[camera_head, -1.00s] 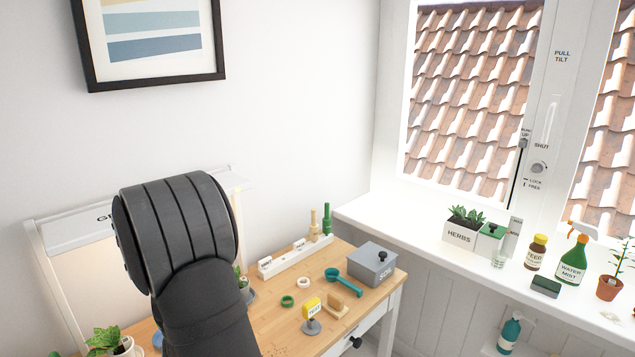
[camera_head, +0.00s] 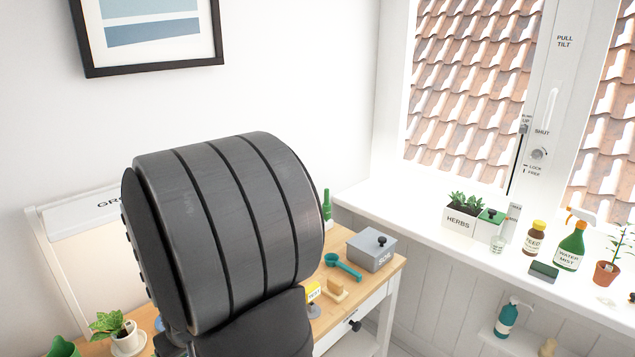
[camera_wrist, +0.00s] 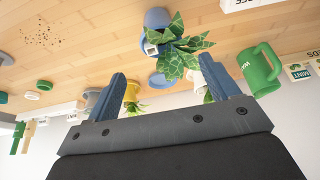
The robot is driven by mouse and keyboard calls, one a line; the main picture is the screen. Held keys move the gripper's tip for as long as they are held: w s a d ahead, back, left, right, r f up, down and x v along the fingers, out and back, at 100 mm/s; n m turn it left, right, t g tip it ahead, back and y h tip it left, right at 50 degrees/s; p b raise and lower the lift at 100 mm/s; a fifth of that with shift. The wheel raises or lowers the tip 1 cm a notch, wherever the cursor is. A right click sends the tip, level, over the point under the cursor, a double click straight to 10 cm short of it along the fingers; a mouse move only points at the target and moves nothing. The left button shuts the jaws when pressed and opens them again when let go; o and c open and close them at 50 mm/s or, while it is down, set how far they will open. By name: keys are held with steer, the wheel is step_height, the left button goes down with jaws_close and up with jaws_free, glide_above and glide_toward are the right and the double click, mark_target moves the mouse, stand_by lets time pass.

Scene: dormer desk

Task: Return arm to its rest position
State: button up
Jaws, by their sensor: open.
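My gripper (camera_wrist: 158,92) shows in the wrist view with its two blue fingers spread apart and nothing between them that it holds. Beyond the fingers a leafy plant in a blue pot (camera_wrist: 155,20) stands on the wooden desk (camera_wrist: 95,25); the desk appears upside down in this view. In the head view my dark arm link fills the middle and hides my gripper and much of the desk (camera_head: 388,277).
A green mug (camera_wrist: 258,70) is at the wrist view's right. In the head view, a grey soil box (camera_head: 371,251), teal scoop (camera_head: 343,265) and potted plant (camera_head: 125,335) are on the desk. The sill (camera_head: 420,218) holds a herb planter (camera_head: 461,217) and a mist bottle (camera_head: 571,247).

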steer(key=x, duration=1.2)
steer(key=shift+s+d+f, duration=0.1)
steer(key=shift+f, duration=0.1)
steer(key=r, duration=0.5)
steer(key=shift+d, duration=0.4)
steer(key=w+d+r, duration=0.2)
steer(key=d+r, duration=0.4)
steer(key=d, duration=0.4)
steer(key=w+a, duration=0.5)
steer(key=w, duration=0.3)
steer(key=w+a, duration=0.5)
steer(key=w, duration=0.3)
steer(key=shift+a+r, duration=0.35)
steer(key=shift+a, duration=0.05)
steer(key=s+d, duration=1.1)
steer(key=s, duration=0.4)
steer(key=shift+s, duration=0.4)
steer(key=shift+w+f, duration=0.1)
